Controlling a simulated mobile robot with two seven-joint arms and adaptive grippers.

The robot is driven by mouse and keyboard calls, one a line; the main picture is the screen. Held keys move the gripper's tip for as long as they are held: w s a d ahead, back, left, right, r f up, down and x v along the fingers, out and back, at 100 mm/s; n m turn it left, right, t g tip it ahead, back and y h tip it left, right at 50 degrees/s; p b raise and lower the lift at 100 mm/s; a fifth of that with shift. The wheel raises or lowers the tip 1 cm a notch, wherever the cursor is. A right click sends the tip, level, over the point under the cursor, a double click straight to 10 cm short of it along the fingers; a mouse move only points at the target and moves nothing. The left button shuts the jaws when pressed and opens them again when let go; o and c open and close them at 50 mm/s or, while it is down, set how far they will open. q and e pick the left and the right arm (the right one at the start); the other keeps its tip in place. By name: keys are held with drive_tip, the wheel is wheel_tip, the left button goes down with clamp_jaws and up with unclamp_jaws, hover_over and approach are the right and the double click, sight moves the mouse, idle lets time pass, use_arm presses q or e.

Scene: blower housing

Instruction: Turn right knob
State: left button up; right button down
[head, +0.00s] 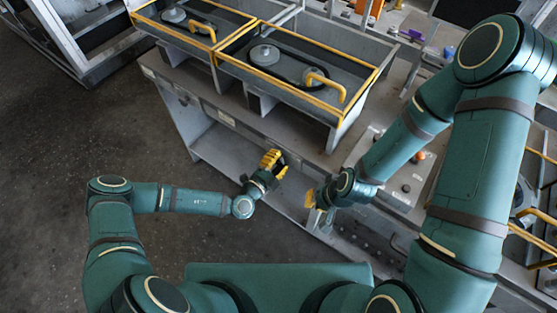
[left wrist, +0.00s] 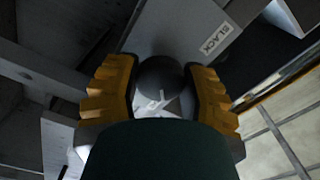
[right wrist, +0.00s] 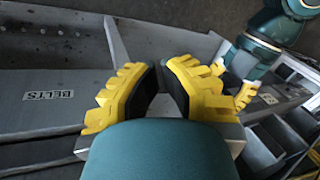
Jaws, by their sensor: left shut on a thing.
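A dark round knob (left wrist: 160,76) shows between the yellow fingers of my left gripper (left wrist: 162,92), which is shut on it. In the head view my left gripper (head: 273,160) is at the front edge of the grey bench; the knob is hidden there. I cannot tell from these frames whether it is the right knob. My right gripper (head: 312,199) is lower and to the right in the head view. In the right wrist view its fingertips (right wrist: 160,65) nearly meet, with nothing seen between them.
The grey bench (head: 300,135) carries yellow-railed trays (head: 232,62) with pulleys and belts. A panel with small knobs (head: 406,188) lies by my right arm. Dark floor (head: 90,130) is clear at left.

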use_arm(q)
drive_tip(key=o, duration=1.2)
drive_tip(key=shift+d, duration=0.1)
drive_tip(key=shift+s+a, duration=0.25)
drive_tip(key=shift+a, duration=0.05)
drive_tip(key=v, duration=1.1)
drive_tip(key=shift+s, duration=0.15)
